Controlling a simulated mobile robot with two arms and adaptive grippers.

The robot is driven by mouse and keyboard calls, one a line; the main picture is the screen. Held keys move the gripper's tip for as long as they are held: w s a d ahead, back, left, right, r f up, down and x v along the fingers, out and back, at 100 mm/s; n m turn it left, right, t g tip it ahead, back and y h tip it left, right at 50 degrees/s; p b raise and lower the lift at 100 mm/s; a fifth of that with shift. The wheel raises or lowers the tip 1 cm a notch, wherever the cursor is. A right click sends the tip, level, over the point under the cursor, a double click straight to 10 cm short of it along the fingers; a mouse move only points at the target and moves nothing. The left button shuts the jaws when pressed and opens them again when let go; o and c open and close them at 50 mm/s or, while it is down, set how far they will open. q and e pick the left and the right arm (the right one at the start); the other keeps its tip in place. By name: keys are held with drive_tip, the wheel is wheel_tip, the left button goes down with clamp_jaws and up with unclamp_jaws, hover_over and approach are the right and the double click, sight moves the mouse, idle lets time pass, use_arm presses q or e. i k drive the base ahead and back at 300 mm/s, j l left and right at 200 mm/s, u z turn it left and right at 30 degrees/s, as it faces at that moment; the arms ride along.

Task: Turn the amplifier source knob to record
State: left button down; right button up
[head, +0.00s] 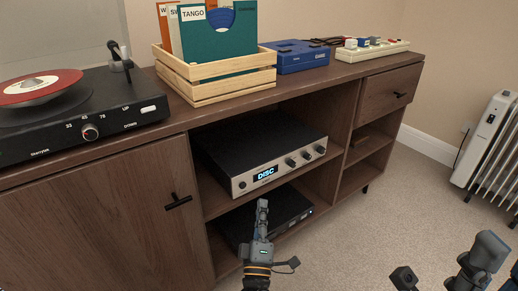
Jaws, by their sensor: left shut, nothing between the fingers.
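The amplifier (262,150) sits on the upper open shelf of the cabinet. It has a black top and a silver front, and its lit display (265,173) reads DISC. A small knob (242,185) is left of the display. Three dark knobs, a left (290,162), a middle (305,155) and a right one (320,149), are to its right. I cannot read their labels. My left gripper (262,204) is shut and empty, pointing up in front of the shelves below the display, apart from the knobs. My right gripper (484,251) is at the lower right, far from the amplifier; its fingers are unclear.
A black device (290,207) is on the lower shelf behind my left gripper. The cabinet top holds a turntable (70,110), a wooden record crate (215,85), a blue box (297,56) and a pale device (372,50). A radiator (490,140) stands right.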

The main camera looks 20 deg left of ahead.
sight(291, 163)
drive_tip(key=i+l, duration=0.15)
drive_tip(key=l, duration=0.25)
drive_tip(key=i+l, duration=0.1)
drive_tip(key=l, duration=0.3)
drive_tip(key=i+l, duration=0.15)
drive_tip(key=l, duration=0.25)
drive_tip(key=i+l+u, duration=0.1)
drive_tip(key=l, duration=0.3)
